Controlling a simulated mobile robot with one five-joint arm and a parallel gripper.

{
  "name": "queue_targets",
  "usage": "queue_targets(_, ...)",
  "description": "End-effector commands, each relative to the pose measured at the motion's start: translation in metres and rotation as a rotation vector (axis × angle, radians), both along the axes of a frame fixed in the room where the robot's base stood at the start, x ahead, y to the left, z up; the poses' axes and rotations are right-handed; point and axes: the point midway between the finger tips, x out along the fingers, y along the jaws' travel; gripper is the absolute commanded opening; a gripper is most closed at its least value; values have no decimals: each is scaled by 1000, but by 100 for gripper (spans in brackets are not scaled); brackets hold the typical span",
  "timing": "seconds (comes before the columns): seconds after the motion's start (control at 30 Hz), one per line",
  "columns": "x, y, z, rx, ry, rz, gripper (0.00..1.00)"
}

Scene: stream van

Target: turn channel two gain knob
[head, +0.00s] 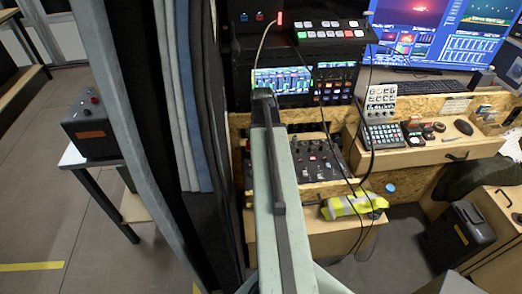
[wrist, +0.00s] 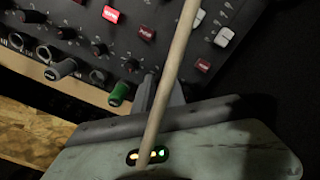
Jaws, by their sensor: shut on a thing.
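The black control panel (wrist: 110,35) fills the upper wrist view, with dark rotary knobs, red and white buttons, and a lower row of larger knobs. A green knob (wrist: 118,93) sits just left of my gripper (wrist: 157,92). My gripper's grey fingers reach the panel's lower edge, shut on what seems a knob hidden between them. I cannot read which channel it belongs to. In the head view the panel (head: 318,160) lies in a wooden desk, and my arm covers its left part and hides the fingertips.
A tan cable-like strand (wrist: 172,75) crosses in front of the wrist camera. Thin black cables hang over the panel's right side in the head view. A hi-vis vest (head: 350,205) lies below it. Monitors (head: 410,35) stand behind, and dark curtains (head: 175,110) hang at left.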

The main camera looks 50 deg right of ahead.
Motion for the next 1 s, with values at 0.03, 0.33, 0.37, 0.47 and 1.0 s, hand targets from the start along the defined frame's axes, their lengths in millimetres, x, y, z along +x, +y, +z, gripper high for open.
queue_targets(0.03,1,2,0,6,-3,2,0)
queue_targets(0.33,1,2,0,5,-2,0,37)
queue_targets(0.37,1,2,0,4,-2,0,37)
queue_targets(0.47,1,1,0,3,-1,0,37)
queue_targets(1.0,1,1,65,3,-1,0,37)
